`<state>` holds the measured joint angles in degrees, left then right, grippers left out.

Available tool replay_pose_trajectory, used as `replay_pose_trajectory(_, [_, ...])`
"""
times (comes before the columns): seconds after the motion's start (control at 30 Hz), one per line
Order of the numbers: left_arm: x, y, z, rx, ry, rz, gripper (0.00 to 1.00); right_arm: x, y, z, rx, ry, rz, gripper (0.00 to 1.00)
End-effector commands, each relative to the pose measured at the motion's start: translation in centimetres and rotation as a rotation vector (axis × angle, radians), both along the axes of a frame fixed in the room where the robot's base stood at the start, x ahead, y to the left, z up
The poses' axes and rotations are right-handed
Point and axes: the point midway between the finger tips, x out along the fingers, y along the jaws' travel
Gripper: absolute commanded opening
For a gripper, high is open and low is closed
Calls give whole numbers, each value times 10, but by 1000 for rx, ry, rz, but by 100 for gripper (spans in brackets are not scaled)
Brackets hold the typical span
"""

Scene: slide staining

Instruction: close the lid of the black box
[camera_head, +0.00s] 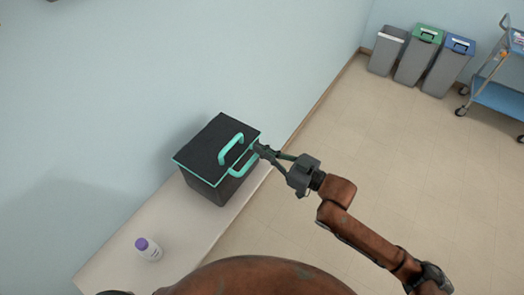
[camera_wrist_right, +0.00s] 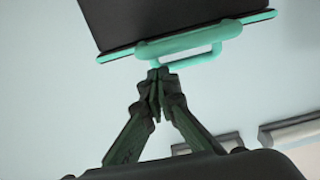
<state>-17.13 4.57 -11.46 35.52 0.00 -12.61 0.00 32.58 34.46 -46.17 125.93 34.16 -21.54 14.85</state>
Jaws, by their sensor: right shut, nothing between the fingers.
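The black box (camera_head: 208,190) stands on the pale bench against the wall. Its black lid (camera_head: 207,143) lies over the top, with a teal rim along its edge; I see no clear gap under it. One teal handle (camera_head: 230,149) shows on the lid and another teal handle (camera_head: 243,164) at the front side. My right gripper (camera_head: 257,148) is shut and empty, its tips close beside the box's right side near the handles. In the right wrist view the shut fingertips (camera_wrist_right: 158,74) are just below the teal handle (camera_wrist_right: 190,42); contact cannot be told. My left gripper is not seen.
A white bottle with a purple cap (camera_head: 148,249) stands on the bench (camera_head: 185,235) to the front left of the box. Several grey bins (camera_head: 387,50) and a blue cart (camera_head: 498,97) stand far off at the upper right. The floor (camera_head: 400,160) between is clear.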

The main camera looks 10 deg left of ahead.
Motion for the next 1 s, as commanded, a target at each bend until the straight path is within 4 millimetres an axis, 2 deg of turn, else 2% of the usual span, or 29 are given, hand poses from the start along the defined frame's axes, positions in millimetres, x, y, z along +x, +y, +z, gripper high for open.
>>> replay_pose_trajectory(0.03, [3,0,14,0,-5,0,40,0,1,19,3,-8,1,0])
replay_pose_trajectory(0.1, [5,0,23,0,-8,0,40,0,2,29,7,-12,0,0])
replay_pose_trajectory(0.13, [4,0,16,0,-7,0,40,-3,-9,20,3,-10,-3,0])
replay_pose_trajectory(0.2, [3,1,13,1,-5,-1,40,-10,-24,14,3,-9,-3,0])
replay_pose_trajectory(0.4, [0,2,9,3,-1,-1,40,-25,-60,10,5,-11,-2,0])
replay_pose_trajectory(0.53, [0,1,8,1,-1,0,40,-33,-76,9,8,-12,0,0])
replay_pose_trajectory(0.7, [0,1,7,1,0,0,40,-38,-87,9,11,-13,0,0])
replay_pose_trajectory(1.0, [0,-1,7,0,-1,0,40,-38,-89,9,12,-14,-1,0])
